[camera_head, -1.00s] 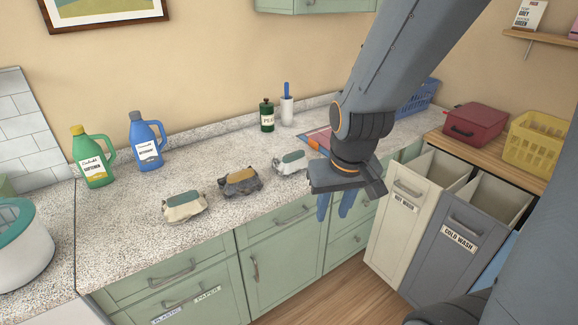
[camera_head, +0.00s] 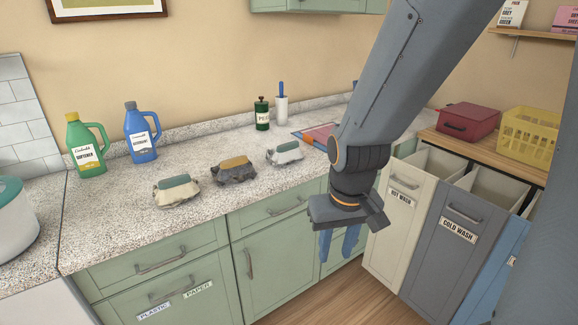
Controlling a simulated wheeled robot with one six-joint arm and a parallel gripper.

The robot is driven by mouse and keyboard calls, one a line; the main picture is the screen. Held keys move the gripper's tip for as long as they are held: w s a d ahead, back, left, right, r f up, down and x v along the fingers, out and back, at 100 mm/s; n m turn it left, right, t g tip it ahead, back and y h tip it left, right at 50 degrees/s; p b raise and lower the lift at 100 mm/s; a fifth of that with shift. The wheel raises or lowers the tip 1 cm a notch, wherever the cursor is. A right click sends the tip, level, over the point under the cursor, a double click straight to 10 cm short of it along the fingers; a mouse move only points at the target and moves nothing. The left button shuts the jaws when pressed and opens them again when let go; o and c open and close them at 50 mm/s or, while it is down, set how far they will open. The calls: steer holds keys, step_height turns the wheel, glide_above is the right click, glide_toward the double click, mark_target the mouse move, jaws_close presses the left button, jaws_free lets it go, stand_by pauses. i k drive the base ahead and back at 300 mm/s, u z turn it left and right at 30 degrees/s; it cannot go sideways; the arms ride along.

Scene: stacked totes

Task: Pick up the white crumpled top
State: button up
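Three crumpled garments lie in a row on the speckled counter. The right one (camera_head: 285,156) is whitish grey with a green patch on top and looks the whitest. The left one (camera_head: 176,200) is cream with a green patch. The middle one (camera_head: 234,175) is dark grey with a mustard patch. My gripper (camera_head: 337,252) points down in front of the counter's front edge, to the right of and nearer than the whitish garment. Its two blue fingers are apart with nothing visible between them.
Behind the garments stand a green softener bottle (camera_head: 86,147), a blue detergent bottle (camera_head: 141,133), a green canister (camera_head: 262,114) and a white holder (camera_head: 281,109). Labelled wash bins (camera_head: 395,225) stand at the right, below a red box (camera_head: 467,121) and yellow basket (camera_head: 528,137).

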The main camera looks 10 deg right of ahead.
mark_target(287, 154)
steer(key=z, duration=1)
steer(key=i, duration=1.35)
steer(key=u, duration=1.2)
steer(key=i, duration=0.55)
steer(key=u, duration=0.55)
